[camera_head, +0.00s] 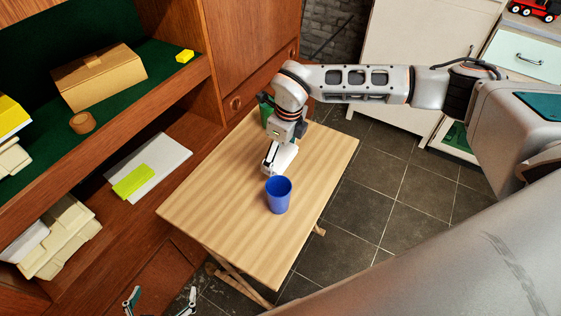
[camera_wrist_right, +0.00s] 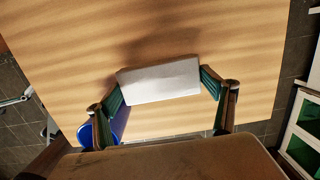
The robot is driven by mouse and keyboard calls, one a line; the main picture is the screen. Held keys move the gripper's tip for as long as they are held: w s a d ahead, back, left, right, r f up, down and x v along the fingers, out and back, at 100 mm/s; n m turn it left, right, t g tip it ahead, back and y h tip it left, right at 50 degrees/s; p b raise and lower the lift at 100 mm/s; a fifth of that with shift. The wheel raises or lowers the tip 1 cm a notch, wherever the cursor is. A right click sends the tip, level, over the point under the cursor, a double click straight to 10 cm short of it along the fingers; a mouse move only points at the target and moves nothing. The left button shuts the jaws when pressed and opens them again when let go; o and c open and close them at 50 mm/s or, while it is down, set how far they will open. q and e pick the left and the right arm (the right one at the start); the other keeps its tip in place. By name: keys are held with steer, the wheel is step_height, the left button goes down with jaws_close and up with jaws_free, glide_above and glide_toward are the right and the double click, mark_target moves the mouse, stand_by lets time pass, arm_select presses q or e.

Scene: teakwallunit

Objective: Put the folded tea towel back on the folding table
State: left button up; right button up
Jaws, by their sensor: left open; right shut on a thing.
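The folded tea towel, a small white flat bundle (camera_head: 282,157), is at my right gripper (camera_head: 279,160) over the folding table (camera_head: 320,165). In the right wrist view the towel (camera_wrist_right: 158,80) sits between the two fingertips of my right gripper (camera_wrist_right: 165,86), which is shut on it. A shadow lies on the tabletop beside it; I cannot tell whether the towel touches the wood. My left gripper (camera_head: 162,298) is open and empty at the bottom edge of the head view, low in front of the wall unit. Its fingertips are wide apart.
A blue cup (camera_head: 278,196) stands on the table close to the towel, near a right gripper finger. The table's right half is clear. The wall unit (camera_head: 190,105) borders its left side.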

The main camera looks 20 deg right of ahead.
mark_target(281, 162)
steer(key=shift+f, duration=1.9)
steer(key=shift+f, duration=0.2)
steer(key=o, duration=1)
steer(key=shift+r, duration=0.1)
steer(key=r, duration=0.4)
steer(key=s+r, duration=0.1)
steer(key=r, duration=0.3)
steer(key=d+r, duration=0.1)
steer(key=r, duration=0.3)
steer(key=shift+s+r, duration=0.1)
steer(key=shift+s, duration=0.05)
steer(key=shift+a, duration=0.1)
